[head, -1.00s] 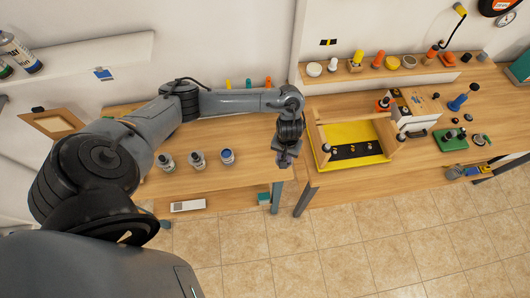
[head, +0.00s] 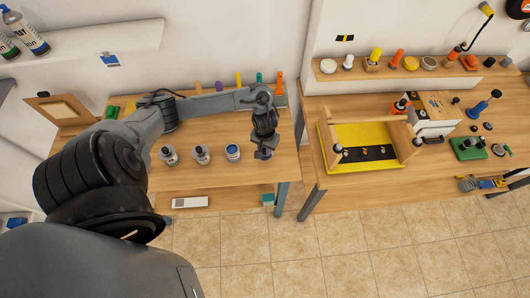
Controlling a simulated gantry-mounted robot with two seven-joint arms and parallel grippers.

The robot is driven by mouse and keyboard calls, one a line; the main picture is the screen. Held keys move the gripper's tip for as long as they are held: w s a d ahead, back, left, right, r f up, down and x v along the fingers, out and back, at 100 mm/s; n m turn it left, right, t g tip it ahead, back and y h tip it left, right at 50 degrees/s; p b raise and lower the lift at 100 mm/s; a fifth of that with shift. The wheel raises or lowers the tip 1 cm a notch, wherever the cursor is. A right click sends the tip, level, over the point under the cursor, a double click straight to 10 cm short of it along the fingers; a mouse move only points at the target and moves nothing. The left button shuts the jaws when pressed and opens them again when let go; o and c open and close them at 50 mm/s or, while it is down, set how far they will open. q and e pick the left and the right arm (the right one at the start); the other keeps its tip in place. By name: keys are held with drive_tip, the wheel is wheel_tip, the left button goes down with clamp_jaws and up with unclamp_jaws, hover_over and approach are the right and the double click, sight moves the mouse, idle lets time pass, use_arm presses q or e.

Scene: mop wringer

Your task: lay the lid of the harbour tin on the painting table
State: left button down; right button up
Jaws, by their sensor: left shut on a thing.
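My left gripper (head: 263,155) is at the right end of the painting table (head: 220,176), just right of the tins. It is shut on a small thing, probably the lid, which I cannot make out. I cannot tell whether that thing touches the tabletop. Three small tins stand upright in a row on this table: a left tin (head: 169,156), a middle tin (head: 201,154) and a right tin (head: 233,152). The right tin shows a blue top, and the other two show dark tops. I cannot read which is the harbour tin. My right gripper is out of view.
Coloured-handled tools (head: 238,80) stand along the back of the painting table. A second bench (head: 318,180) is to the right across a narrow gap, with a yellow tray (head: 356,134) in a wooden frame on it. A picture frame (head: 58,110) is at the back left.

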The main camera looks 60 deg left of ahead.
sight(265, 153)
use_arm(q)
drive_tip(key=shift+f, duration=1.55)
drive_tip(key=shift+f, duration=0.15)
drive_tip(key=c, duration=0.9)
unclamp_jaws()
drive_tip(key=shift+c, duration=0.2)
